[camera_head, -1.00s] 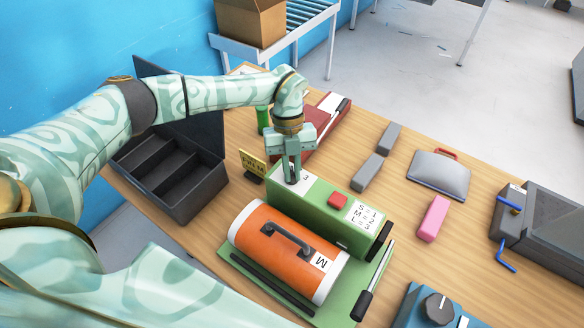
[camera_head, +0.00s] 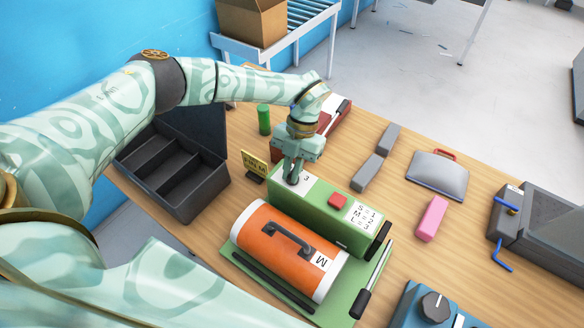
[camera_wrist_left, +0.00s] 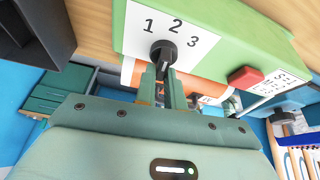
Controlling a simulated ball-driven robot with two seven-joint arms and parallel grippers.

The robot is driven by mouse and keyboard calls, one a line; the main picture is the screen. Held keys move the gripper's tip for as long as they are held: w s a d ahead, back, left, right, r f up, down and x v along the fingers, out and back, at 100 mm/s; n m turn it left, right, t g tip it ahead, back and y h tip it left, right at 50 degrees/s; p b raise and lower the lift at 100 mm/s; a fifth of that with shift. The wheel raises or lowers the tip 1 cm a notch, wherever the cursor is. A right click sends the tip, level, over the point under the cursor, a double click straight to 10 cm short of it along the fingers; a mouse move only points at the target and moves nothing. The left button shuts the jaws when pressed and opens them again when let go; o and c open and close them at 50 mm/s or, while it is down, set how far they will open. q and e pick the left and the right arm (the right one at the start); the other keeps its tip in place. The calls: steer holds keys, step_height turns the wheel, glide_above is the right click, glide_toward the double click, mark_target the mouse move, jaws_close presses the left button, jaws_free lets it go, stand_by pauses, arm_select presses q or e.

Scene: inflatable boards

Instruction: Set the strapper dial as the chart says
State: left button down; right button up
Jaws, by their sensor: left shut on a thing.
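The green strapper (camera_head: 315,208) stands on the table with a red button (camera_head: 338,200) and a white chart (camera_head: 364,213) reading S=1, M=2, L=3. Its black dial (camera_wrist_left: 163,52) sits on a white plate marked 1, 2 and 3 in the left wrist view. My left gripper (camera_head: 292,177) is shut on the dial from above and hides much of it in the head view; I cannot tell clearly which number it points at. An orange bundle (camera_head: 270,235) with a handle and a label M lies in front of the strapper. My right gripper is out of view.
A small yellow sign (camera_head: 255,163) stands left of the dial. An open dark compartment box (camera_head: 185,190) is at the left. Grey blocks (camera_head: 367,172), a pink block (camera_head: 432,218) and a blue device with a knob (camera_head: 432,310) lie to the right.

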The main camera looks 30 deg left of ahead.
arm_select(q)
steer(key=shift+m, duration=0.6)
steer(key=c, duration=1.5)
jaws_free()
steer(key=shift+r, duration=0.1)
steer(key=v, duration=1.6)
steer(key=shift+d+r+b, duration=0.15)
steer(key=shift+d+b, duration=0.1)
steer(key=shift+b, duration=0.05)
